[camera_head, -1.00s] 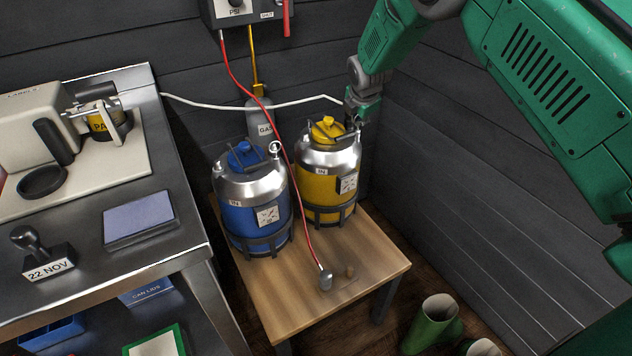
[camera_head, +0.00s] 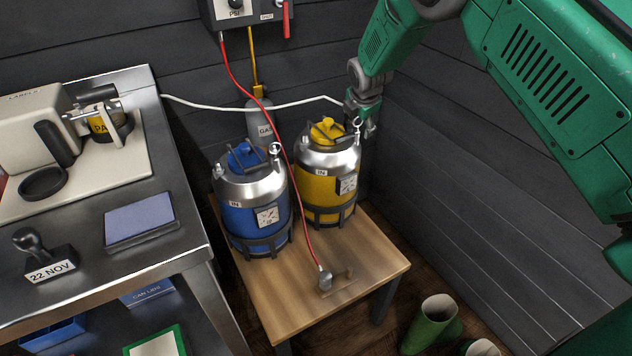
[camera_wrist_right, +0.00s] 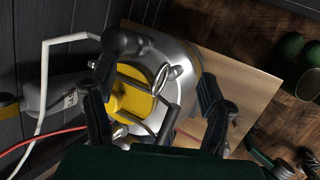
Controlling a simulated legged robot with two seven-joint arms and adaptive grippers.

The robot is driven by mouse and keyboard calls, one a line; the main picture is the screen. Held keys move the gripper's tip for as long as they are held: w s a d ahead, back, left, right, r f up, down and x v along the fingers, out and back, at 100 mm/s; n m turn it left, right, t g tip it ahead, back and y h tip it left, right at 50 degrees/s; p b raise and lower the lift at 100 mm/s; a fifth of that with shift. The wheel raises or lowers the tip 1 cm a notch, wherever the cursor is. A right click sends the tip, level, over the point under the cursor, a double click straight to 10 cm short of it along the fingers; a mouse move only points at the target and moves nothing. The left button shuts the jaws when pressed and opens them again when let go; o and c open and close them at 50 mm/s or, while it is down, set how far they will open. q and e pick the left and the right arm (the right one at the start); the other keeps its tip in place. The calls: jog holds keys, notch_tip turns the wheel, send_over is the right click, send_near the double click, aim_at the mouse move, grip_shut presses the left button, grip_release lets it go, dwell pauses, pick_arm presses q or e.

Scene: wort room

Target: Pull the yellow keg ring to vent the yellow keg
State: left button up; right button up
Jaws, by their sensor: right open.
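The yellow keg (camera_head: 316,188) stands upright on the wooden table, with a yellow cap and dark handle on top. Its metal ring (camera_head: 357,126) stands at the upper right of the keg. A ring also shows in the right wrist view (camera_wrist_right: 176,72), beside the keg's cap and handle. My right gripper (camera_head: 364,116) is open at the keg's upper right, close to the ring. In the right wrist view its dark fingers (camera_wrist_right: 163,66) spread over the keg top, the ring lying between them; contact cannot be told. My left gripper is out of view.
The blue keg (camera_head: 250,205) with its own ring (camera_head: 275,149) stands left of the yellow one. A red hose (camera_head: 291,165) hangs between them onto the wooden table (camera_head: 378,262). A white hose (camera_head: 240,106) runs behind. A dark wall (camera_head: 480,190) is close at right.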

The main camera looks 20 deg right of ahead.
jog(key=shift+w+r+p, duration=0.15)
jog(key=shift+r+p, duration=2.05)
jog(key=shift+r, duration=0.65)
jog(key=shift+f, duration=0.1)
jog(key=shift+a, duration=0.1)
